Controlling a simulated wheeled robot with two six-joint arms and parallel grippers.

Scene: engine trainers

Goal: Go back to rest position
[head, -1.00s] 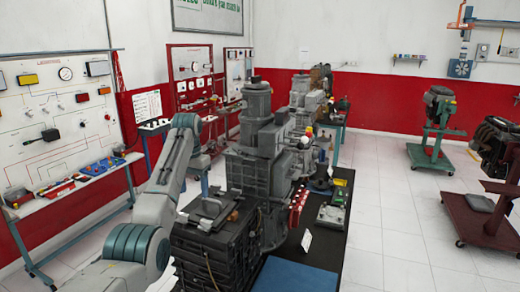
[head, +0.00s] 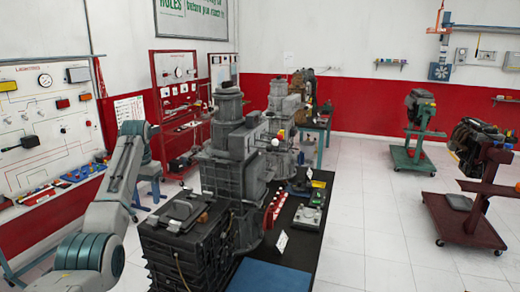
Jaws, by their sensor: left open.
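My left arm comes in from the lower left of the head view, with a grey link rising from a teal-ringed joint. My left gripper (head: 146,142) is at the far upper end of this arm, left of the large grey engine (head: 232,150). It is small and partly hidden by the arm, open, and nothing shows in it. It appears apart from the engine and from the black box-like unit (head: 185,240) in front of it. My right arm and gripper are not in view.
The engine and small parts stand on a dark bench (head: 305,228) with a blue mat (head: 270,277). A lighting board (head: 45,125) and a red-framed panel (head: 180,90) are on the left. Engine stands (head: 412,155) are on the right. Open tiled floor (head: 365,215) lies between.

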